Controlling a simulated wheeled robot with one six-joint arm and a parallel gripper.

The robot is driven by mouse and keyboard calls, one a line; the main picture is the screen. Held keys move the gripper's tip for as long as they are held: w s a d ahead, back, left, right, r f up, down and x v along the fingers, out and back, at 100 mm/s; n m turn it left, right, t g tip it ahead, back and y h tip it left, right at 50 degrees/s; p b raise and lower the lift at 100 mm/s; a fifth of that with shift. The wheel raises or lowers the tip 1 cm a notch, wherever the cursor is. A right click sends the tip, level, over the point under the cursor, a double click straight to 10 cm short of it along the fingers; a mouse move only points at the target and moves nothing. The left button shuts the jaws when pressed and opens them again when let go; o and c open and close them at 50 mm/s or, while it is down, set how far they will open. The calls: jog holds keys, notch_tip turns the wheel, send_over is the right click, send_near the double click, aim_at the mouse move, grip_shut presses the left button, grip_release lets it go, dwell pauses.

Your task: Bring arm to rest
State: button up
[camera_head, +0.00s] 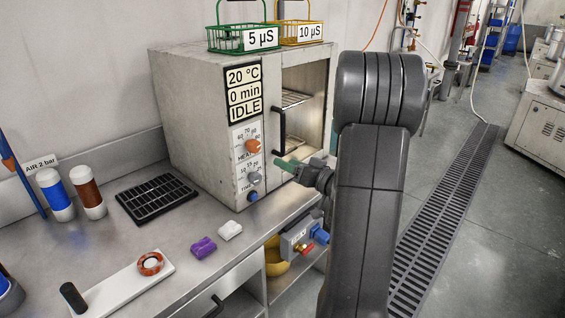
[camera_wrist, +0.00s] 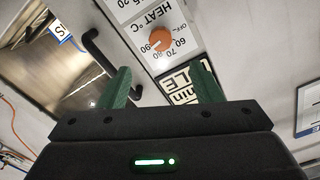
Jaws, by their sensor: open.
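My gripper (camera_wrist: 161,88) is open in the wrist view, its two green fingers apart with nothing between them. It faces the oven's control panel, upside down in that view, with the orange heat knob (camera_wrist: 161,40) and a black door handle (camera_wrist: 103,55) beyond the fingers. In the head view my gripper (camera_head: 287,165) is small, partly hidden by my arm, in front of the grey oven (camera_head: 195,110). The oven's display (camera_head: 244,92) reads 20 °C, 0 min, IDLE. Its door side shows a dark handle and wire racks inside. I cannot tell whether the fingers touch the oven.
A green basket (camera_head: 240,38) and a yellow basket (camera_head: 300,33) stand on the oven. The bench holds two bottles (camera_head: 92,198), a black grid mat (camera_head: 157,198), a purple piece (camera_head: 203,247) and a white piece (camera_head: 230,230). Open floor with a drain grate (camera_head: 440,220) lies right.

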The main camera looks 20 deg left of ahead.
aim_at(257, 148)
dwell(0.4)
jog(key=p+x, duration=0.2)
jog(key=x, duration=1.1)
jog(key=shift+w+a+r, duration=0.1)
jog(key=shift+w+a, duration=0.05)
jog(key=shift+a, duration=0.25)
jog(key=shift+d, duration=0.2)
